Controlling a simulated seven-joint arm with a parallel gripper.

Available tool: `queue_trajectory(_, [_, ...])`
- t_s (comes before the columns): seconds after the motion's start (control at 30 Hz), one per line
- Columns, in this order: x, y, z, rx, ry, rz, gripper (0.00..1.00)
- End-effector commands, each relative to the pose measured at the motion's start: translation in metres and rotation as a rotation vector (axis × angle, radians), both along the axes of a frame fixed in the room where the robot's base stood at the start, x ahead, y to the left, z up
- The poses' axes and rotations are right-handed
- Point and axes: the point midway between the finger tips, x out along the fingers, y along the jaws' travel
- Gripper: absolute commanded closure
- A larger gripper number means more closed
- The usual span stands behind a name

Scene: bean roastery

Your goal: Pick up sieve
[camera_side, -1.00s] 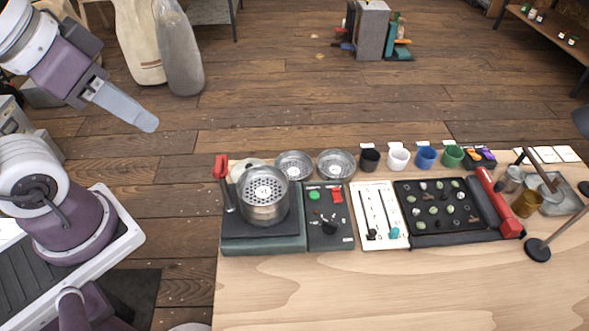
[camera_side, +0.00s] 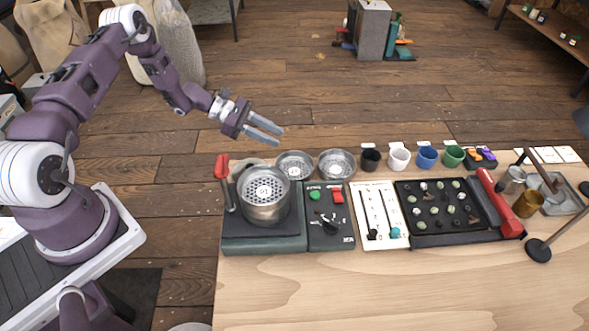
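Two round metal dishes that look like sieves lie side by side at the back left of the table, one on the left (camera_side: 294,165) and one on the right (camera_side: 336,165). A larger metal drum with a perforated top (camera_side: 264,194) stands on a dark base in front of them. I cannot tell which of these the task calls the sieve. My gripper (camera_side: 279,137) is open and empty, its two fingers apart and pointing right. In the picture it is just above the left dish and touches nothing.
A control panel (camera_side: 330,229) with green and red buttons adjoins the drum's base. A red-handled lever (camera_side: 222,168) stands left of the drum. Several cups, including a black one (camera_side: 370,159), line the back edge. The front of the wooden table (camera_side: 400,289) is clear.

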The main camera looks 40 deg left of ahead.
Motion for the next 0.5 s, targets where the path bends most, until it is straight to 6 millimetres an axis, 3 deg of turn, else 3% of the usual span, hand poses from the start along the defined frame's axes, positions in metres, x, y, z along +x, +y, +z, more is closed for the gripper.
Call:
queue_trajectory(0.03, [-0.001, 0.004, -0.014, -0.026, 0.019, 0.038, 0.69])
queue_trajectory(0.17, [0.003, 0.000, -0.028, -0.045, 0.033, 0.072, 0.69])
queue_trajectory(0.5, [0.031, -0.043, -0.052, -0.044, 0.033, 0.067, 0.69])
